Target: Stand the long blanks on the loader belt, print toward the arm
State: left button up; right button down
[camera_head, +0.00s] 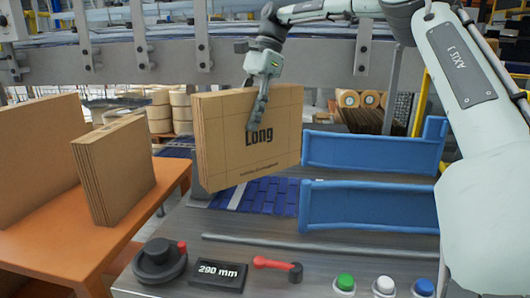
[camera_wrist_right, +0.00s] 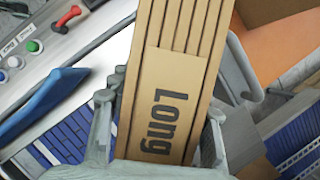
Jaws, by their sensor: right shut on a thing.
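My right gripper (camera_head: 259,108) is shut on a bundle of long blanks (camera_head: 228,140), gripping it from above by its upper part. The bundle is upright and slightly tilted, with the printed "Long" face toward the head camera. In the right wrist view, the bundle (camera_wrist_right: 185,60) lies between the two fingers (camera_wrist_right: 160,125), showing its layered edges. Its lower edge is over the blue loader belt (camera_head: 283,193); I cannot tell whether it touches. My left gripper is not in view.
An orange table (camera_head: 60,243) at left carries a smaller bundle (camera_head: 118,170) and a larger one (camera_head: 38,150). Two blue guides (camera_head: 370,152) (camera_head: 365,208) flank the belt's right side.

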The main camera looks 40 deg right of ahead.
aim_at(269, 141)
jog(key=d+f, duration=0.1)
jog(key=d, duration=0.1)
jog(key=d+f, duration=0.1)
jog(key=d, duration=0.1)
jog(key=d+f, duration=0.1)
jog(key=d, duration=0.1)
jog(key=shift+s+d+f+p, duration=0.1)
jog(key=shift+f+p, duration=0.2)
jog(key=shift+d+f, duration=0.3)
jog(key=shift+d, duration=0.05)
notch_tip(269, 141, down, 4)
jog(key=shift+r, duration=0.1)
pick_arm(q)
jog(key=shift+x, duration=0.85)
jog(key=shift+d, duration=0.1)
pick_arm(e)
jog(key=c, duration=0.7)
grip_release()
jog(key=shift+c, duration=0.2)
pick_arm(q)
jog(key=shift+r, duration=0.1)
